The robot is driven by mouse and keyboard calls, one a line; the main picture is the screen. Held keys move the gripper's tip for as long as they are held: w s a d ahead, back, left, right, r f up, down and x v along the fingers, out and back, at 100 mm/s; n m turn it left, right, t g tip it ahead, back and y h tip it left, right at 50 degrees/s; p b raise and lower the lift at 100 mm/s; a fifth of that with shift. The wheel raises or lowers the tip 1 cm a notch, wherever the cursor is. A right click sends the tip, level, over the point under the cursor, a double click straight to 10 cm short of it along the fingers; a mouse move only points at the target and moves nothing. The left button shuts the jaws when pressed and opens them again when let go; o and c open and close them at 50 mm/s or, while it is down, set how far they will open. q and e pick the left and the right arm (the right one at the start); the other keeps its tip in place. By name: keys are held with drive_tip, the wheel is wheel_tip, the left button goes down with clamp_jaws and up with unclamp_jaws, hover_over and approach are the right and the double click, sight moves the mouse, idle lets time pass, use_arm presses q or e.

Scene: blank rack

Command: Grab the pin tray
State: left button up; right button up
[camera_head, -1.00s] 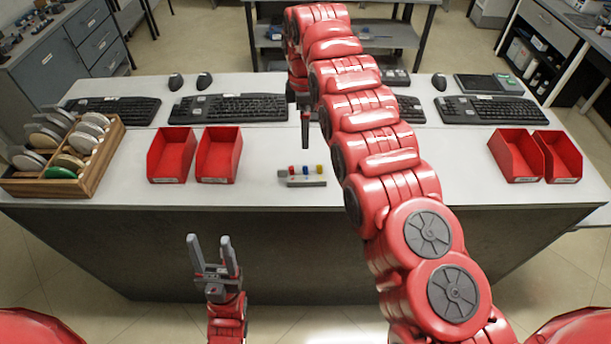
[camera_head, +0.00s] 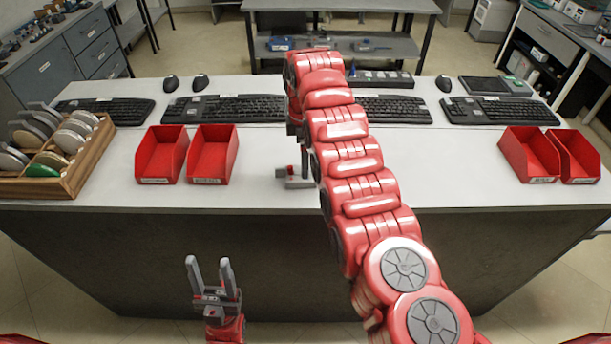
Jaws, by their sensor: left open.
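The pin tray (camera_head: 294,183) is a small grey tray on the white tabletop, near its front edge. Most of it, with its coloured pins, is hidden behind my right gripper (camera_head: 304,172) and arm. The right gripper points down at the tray. It shows edge-on, so I cannot tell whether its fingers are open, shut or touching the tray. My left gripper (camera_head: 209,263) is open and empty, fingers pointing up, in front of the table and below its top.
Two red bins (camera_head: 187,155) stand left of the tray, and two more (camera_head: 550,155) at the right. A wooden rack (camera_head: 85,160) of discs is at the far left. Keyboards (camera_head: 225,108) line the back. The tabletop between my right arm and the right bins is clear.

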drive_tip(key=shift+d+f+p, duration=0.1)
drive_tip(key=shift+f+p, duration=0.3)
drive_tip(key=shift+p, duration=0.2)
wheel_tip(320, 180, down, 4)
drive_tip(key=shift+r+p, duration=0.2)
drive_tip(key=shift+p, duration=0.9)
drive_tip(key=shift+f, duration=0.4)
drive_tip(key=c, duration=1.3)
